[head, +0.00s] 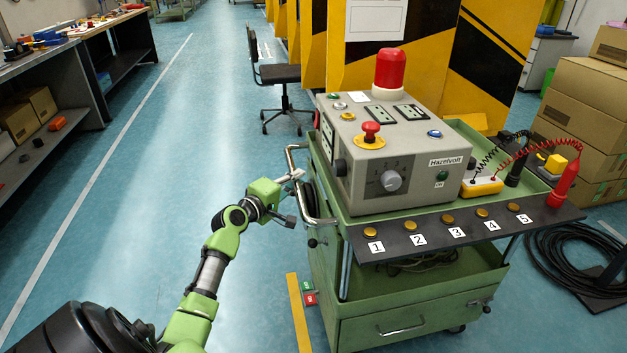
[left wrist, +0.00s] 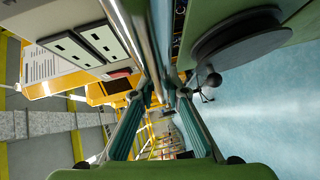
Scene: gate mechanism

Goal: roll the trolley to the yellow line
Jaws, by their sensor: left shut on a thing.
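The green trolley (head: 360,332) stands right of centre in the head view, with a grey control box (head: 385,160) on top. Its bent metal handle (head: 309,212) is on the left side; the bar also shows in the left wrist view (left wrist: 142,30). My left gripper (head: 297,182) is at this handle, and in the left wrist view its fingers (left wrist: 165,92) are closed around the bar. The yellow line (head: 299,315) lies on the floor just left of the trolley's lower body. My right gripper is in neither view.
A black chair (head: 279,73) stands behind the trolley, near yellow and black panels (head: 478,60). Cardboard boxes (head: 585,95) and a coiled black cable (head: 575,265) are at the right. Workbenches (head: 60,95) line the left. The blue floor between (head: 150,170) is clear.

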